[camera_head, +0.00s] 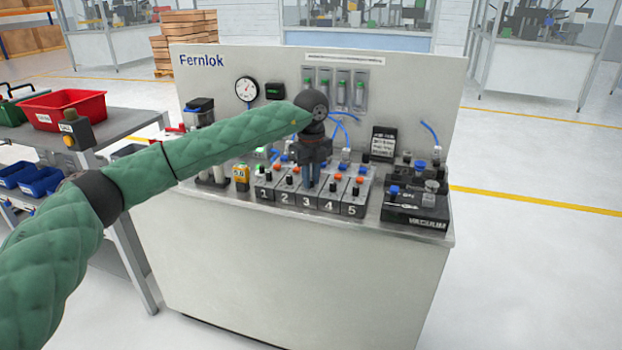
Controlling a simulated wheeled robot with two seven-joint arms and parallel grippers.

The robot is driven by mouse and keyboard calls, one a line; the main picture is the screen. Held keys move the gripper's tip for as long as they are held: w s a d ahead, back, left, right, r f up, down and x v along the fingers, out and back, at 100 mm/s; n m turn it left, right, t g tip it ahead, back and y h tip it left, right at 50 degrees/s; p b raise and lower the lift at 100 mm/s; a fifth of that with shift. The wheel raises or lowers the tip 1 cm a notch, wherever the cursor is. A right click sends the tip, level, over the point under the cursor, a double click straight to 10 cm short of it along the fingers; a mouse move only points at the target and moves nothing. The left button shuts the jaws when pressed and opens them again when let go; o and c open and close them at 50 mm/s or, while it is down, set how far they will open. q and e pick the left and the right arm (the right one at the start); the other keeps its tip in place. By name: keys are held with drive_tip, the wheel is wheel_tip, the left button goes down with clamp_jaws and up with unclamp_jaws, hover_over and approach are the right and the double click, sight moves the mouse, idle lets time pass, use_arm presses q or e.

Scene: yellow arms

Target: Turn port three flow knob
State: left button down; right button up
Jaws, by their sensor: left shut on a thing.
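A row of dark numbered port blocks stands on the bench of the Fernlok panel. The port three block (306,200) is in the middle, with the numeral 3 on its front. My left gripper (312,184) points straight down over this block. Its fingers are shut on the port three flow knob, which the fingers mostly hide. Small black and orange parts show on top of the neighbouring blocks, port two (284,196) and port four (329,204). My right gripper is not in view.
A black VACUUM unit (415,219) stands right of the ports. Flow tubes (342,92) and a round gauge (246,89) are on the back panel (220,62). A red bin (64,108) is on the left table.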

use_arm(q)
drive_tip(key=shift+w+r, duration=0.1)
drive_tip(key=shift+r, duration=0.05)
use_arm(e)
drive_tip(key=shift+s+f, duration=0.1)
use_arm(q)
drive_tip(key=c, duration=1.3)
unclamp_jaws()
drive_tip(key=shift+c, duration=0.2)
